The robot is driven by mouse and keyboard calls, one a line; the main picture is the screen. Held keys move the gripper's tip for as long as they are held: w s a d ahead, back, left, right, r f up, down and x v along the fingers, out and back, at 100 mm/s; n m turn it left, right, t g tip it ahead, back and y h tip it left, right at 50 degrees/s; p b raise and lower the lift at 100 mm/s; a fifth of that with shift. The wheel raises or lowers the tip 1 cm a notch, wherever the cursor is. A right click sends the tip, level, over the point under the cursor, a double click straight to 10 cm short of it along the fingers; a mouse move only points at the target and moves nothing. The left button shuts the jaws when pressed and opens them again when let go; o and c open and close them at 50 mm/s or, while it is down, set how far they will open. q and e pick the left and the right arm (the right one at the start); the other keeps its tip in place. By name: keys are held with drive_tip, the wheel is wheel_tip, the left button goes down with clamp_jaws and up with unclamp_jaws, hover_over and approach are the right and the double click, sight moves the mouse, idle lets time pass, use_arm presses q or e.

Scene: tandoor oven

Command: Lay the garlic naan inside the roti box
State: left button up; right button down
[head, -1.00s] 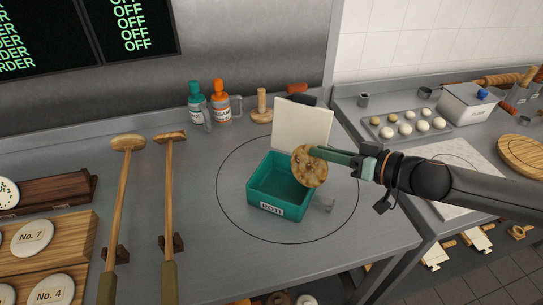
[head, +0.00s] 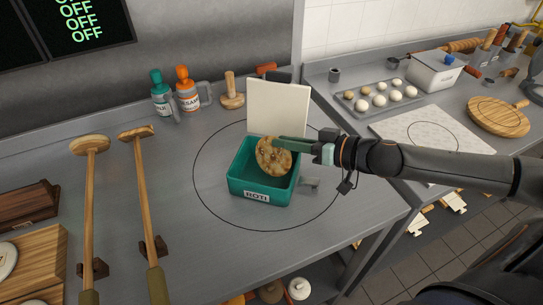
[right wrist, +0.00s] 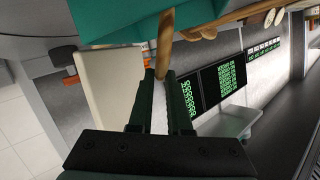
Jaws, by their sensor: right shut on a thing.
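The garlic naan (head: 272,158), a round browned flatbread with dark spots, hangs tilted, nearly upright, at the mouth of the roti box. My right gripper (head: 290,144) is shut on its upper edge. In the right wrist view the naan (right wrist: 164,45) shows edge-on between the fingertips (right wrist: 160,75). The teal roti box (head: 243,188), labelled ROTI, stands on the counter with its cream lid (head: 279,106) open at the back. The box also shows in the right wrist view (right wrist: 115,22). Whether the naan touches the box floor cannot be told. My left gripper is not in view.
Two bottles (head: 187,92) and a wooden press (head: 232,94) stand behind the box. Two long wooden-handled tools (head: 140,185) lie to the left. A tray of dough balls (head: 376,97) is on the right counter. The counter in front of the box is clear.

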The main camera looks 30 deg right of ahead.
drive_tip(key=shift+f, duration=0.35)
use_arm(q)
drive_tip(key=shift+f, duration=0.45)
use_arm(e)
drive_tip(key=c, duration=0.8)
unclamp_jaws()
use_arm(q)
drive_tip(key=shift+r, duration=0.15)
